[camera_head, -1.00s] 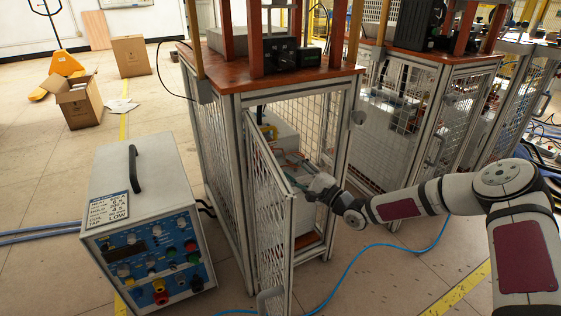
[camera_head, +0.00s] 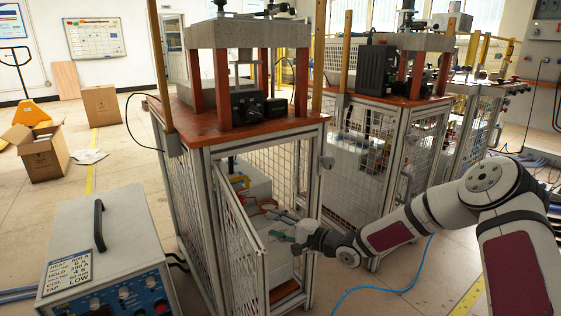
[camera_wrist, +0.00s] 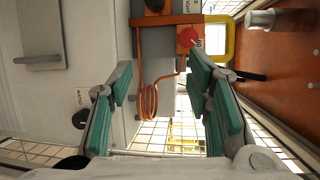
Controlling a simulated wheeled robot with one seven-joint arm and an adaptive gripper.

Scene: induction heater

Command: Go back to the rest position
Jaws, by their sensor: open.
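My gripper (camera_head: 284,226) is in the doorway of the mesh cage under the nearest table, with its fingers pointing inside. In the wrist view my gripper (camera_wrist: 160,100) is open, its two green-padded fingers spread wide with nothing between them. Beyond the fingers is a copper coil (camera_wrist: 149,102), joined to the heater's light housing (camera_wrist: 95,65). The coil also shows faintly in the head view (camera_head: 262,206). I cannot tell how far the fingertips are from it.
The mesh door (camera_head: 238,250) stands open just left of my gripper. A cage post (camera_head: 313,215) is close on the right. A control box (camera_head: 105,255) stands on the floor at left. A blue cable (camera_head: 385,285) lies on the floor.

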